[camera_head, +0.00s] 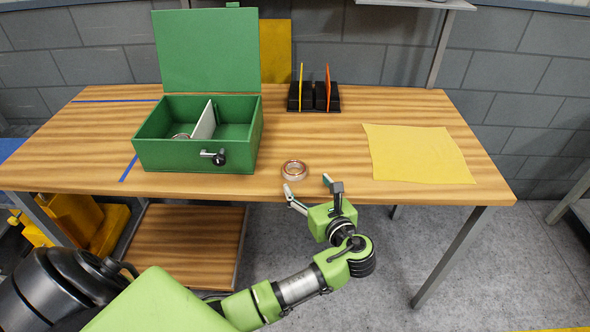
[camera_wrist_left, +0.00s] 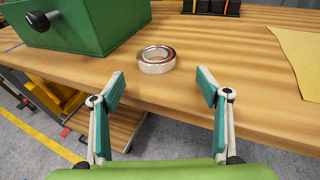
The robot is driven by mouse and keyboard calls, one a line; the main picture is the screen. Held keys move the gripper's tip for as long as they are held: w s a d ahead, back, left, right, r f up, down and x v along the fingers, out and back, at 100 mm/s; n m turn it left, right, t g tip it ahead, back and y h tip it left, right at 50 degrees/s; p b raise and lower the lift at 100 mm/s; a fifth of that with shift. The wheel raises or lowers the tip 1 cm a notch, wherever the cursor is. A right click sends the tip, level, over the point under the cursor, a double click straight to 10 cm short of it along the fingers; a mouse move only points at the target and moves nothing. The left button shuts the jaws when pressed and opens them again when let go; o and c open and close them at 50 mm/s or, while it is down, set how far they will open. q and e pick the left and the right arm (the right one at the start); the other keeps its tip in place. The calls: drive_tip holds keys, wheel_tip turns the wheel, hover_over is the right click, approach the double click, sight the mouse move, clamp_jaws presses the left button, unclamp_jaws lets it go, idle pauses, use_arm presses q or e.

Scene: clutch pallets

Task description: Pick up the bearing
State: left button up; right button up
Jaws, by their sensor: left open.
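The bearing (camera_head: 294,170) is a small metal ring lying flat on the wooden table near its front edge, right of the green box. It also shows in the left wrist view (camera_wrist_left: 155,60), ahead of the fingers and a little left of the gap's middle. My left gripper (camera_head: 309,183) is open and empty, in front of the table edge and just short of the bearing. Its two teal-padded fingers are spread wide in the left wrist view (camera_wrist_left: 161,88). The bearing is not touched by them. My right gripper is not in view.
A green box (camera_head: 170,157) with its lid up stands left of the bearing; a divider and a ring-like part are inside. A black rack (camera_head: 314,98) stands behind. A yellow cloth (camera_head: 418,154) lies at right. The wooden table (camera_head: 330,150) is clear around the bearing.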

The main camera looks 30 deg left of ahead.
sight(292, 164)
use_arm(q)
drive_tip(key=shift+x, duration=1.25)
drive_tip(key=x, duration=0.3)
drive_tip(key=p+x, duration=0.1)
drive_tip(key=x, duration=0.1)
drive_tip(key=shift+s+a+r, duration=0.2)
drive_tip(key=shift+a+r, duration=0.1)
drive_tip(key=shift+r, duration=0.05)
drive_tip(key=shift+d+r, duration=0.1)
drive_tip(key=c, duration=1.4)
drive_tip(key=shift+c, duration=0.2)
